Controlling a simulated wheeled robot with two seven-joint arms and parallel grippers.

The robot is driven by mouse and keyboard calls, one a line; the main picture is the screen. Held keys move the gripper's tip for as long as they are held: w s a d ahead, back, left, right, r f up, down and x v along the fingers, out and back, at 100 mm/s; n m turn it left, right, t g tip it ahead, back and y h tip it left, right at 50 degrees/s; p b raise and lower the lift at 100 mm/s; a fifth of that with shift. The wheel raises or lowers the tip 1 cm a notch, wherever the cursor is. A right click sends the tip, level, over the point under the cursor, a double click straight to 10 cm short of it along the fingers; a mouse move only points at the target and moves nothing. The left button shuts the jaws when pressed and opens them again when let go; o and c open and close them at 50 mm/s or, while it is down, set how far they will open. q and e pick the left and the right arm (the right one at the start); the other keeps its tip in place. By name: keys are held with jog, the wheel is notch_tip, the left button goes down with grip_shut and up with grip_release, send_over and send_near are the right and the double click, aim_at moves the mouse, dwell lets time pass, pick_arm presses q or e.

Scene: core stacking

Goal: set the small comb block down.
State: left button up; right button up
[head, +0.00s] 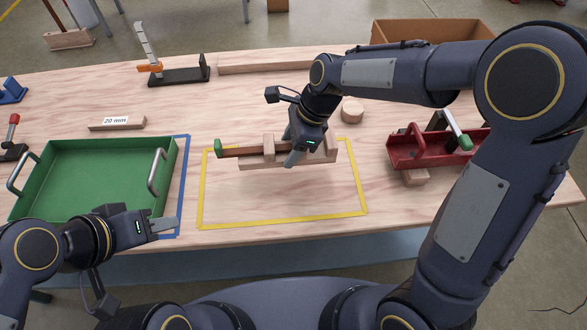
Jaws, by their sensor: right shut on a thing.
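The small comb block (268,147) is pale wood with upright teeth and is at the back part of the yellow taped rectangle (283,221). A brown bar with a green end (232,152) runs along it on the left. My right gripper (293,157) comes from above and is shut on the comb block, hiding its middle. I cannot tell whether the block touches the table. My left gripper (166,226) is over the blue tape at the green tray's front right corner. Its fingers show side-on, so its opening is unclear.
A green tray (60,148) with two handles stands left. A red toolbox (402,158) stands right, and a wooden cylinder (352,110) is behind my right gripper. A block labelled 20 mm (117,124) lies at the back left. The front of the yellow rectangle is clear.

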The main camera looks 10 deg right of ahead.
aim_at(298, 164)
jog(key=s+f, duration=0.2)
jog(key=shift+s+d+f, duration=0.1)
jog(key=shift+d+f, duration=0.2)
jog(key=shift+f, duration=0.05)
notch_tip(298, 164, down, 3)
jog(key=shift+f+b, duration=0.1)
jog(key=shift+b, duration=0.4)
jog(key=o, duration=1.2)
jog(key=p+v, duration=0.2)
jog(key=v, duration=0.9)
jog(key=shift+d+r, duration=0.3)
jog(key=shift+r, duration=0.25)
